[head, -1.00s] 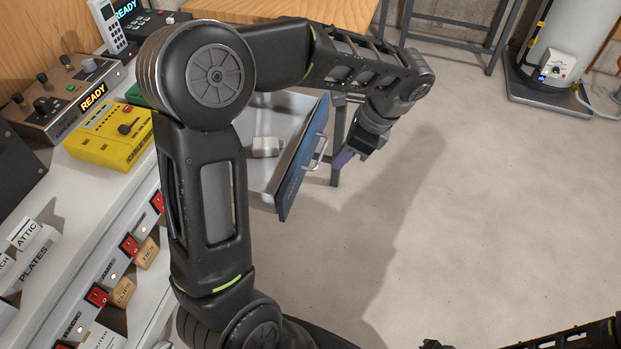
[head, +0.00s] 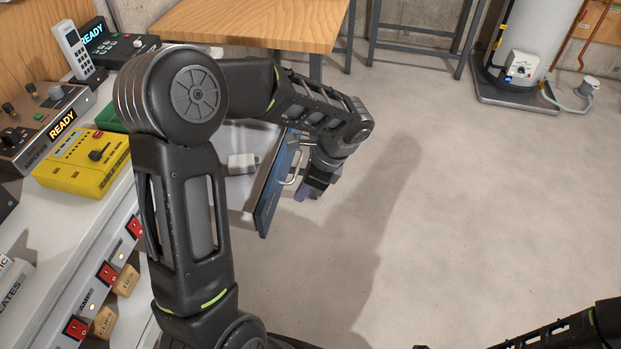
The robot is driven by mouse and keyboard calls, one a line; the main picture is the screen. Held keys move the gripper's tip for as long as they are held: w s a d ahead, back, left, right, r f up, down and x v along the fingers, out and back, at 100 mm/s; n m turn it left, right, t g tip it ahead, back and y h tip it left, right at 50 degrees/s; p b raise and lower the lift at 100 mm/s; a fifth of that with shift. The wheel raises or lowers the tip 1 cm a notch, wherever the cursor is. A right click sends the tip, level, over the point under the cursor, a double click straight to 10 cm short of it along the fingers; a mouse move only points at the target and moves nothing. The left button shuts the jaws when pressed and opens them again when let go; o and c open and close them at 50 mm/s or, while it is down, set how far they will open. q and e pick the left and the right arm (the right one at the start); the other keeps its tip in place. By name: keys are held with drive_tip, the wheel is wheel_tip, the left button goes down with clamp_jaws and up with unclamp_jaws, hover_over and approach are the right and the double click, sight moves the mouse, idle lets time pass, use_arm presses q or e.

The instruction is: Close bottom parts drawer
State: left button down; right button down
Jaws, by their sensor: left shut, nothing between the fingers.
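The parts drawer (head: 271,197) stands pulled out, with a blue front and a metal bar handle (head: 291,166). Its light grey inside shows in part, with a small pale boxy part (head: 240,163) lying in it. My left arm crosses in front and hides much of the drawer and its cabinet. My left gripper (head: 302,194) is shut and empty, pointing down just outside the drawer front, close to the handle. I cannot tell whether it touches. My right arm shows only in part at the lower right; its gripper is not clearly seen.
A bench with a yellow tester (head: 84,163), a brown READY amplifier box (head: 37,128) and red switches runs along the left. A wooden table (head: 260,22) stands behind the drawer. A water heater (head: 522,45) stands at the back right. The floor at right is clear.

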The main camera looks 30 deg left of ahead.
use_arm(q)
drive_tip(key=a, duration=0.1)
drive_tip(key=s+a, duration=0.1)
drive_tip(key=a+f, duration=0.1)
drive_tip(key=a, duration=0.1)
drive_tip(key=shift+s+a+f+p, duration=0.1)
drive_tip(key=shift+s+p, duration=0.15)
drive_tip(key=shift+p, duration=0.1)
use_arm(e)
drive_tip(key=shift+r, duration=0.3)
